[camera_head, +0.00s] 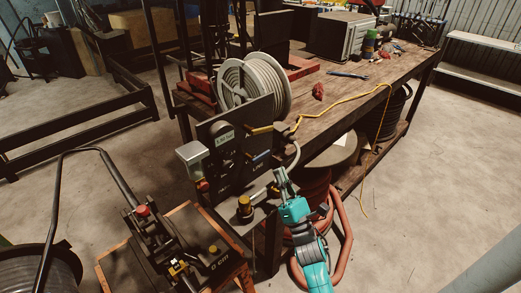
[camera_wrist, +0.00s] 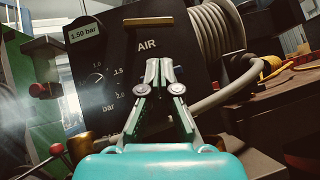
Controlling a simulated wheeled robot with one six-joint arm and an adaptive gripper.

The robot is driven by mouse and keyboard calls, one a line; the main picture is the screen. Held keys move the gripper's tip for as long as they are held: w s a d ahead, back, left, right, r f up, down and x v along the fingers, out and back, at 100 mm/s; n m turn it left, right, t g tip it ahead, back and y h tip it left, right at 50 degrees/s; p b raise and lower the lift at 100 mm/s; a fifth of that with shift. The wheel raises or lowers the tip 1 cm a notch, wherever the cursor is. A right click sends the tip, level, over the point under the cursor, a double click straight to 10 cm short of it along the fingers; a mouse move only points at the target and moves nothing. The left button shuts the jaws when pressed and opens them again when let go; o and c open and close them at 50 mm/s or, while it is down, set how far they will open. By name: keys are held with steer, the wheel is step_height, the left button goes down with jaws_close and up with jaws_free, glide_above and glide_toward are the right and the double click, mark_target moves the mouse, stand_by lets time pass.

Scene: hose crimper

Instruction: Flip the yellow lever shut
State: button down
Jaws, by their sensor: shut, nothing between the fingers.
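The yellow lever (camera_head: 260,129) is a short bar lying roughly level near the upper right of a dark upright panel (camera_head: 222,165) in the head view. In the wrist view it shows as a dull gold bar (camera_wrist: 148,22) at the top of the panel, above the word AIR. My gripper (camera_head: 281,172) is in front of the panel, lower than the lever. Its fingers (camera_wrist: 159,68) are shut and empty, below the lever in the wrist view and apart from it. A blue lever (camera_head: 261,155) sits below the yellow one in the head view.
A grey hose reel (camera_head: 254,82) stands behind the panel on the wooden workbench (camera_head: 335,105). The panel has a bar dial (camera_wrist: 98,78) and a 1.50 bar sign (camera_wrist: 87,32). A grey box with a red knob (camera_head: 192,158) is at its left. A cart (camera_head: 165,245) stands at lower left.

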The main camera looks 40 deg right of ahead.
steer(key=x, duration=1)
steer(key=shift+d+r, duration=0.6)
steer(key=shift+r, duration=0.1)
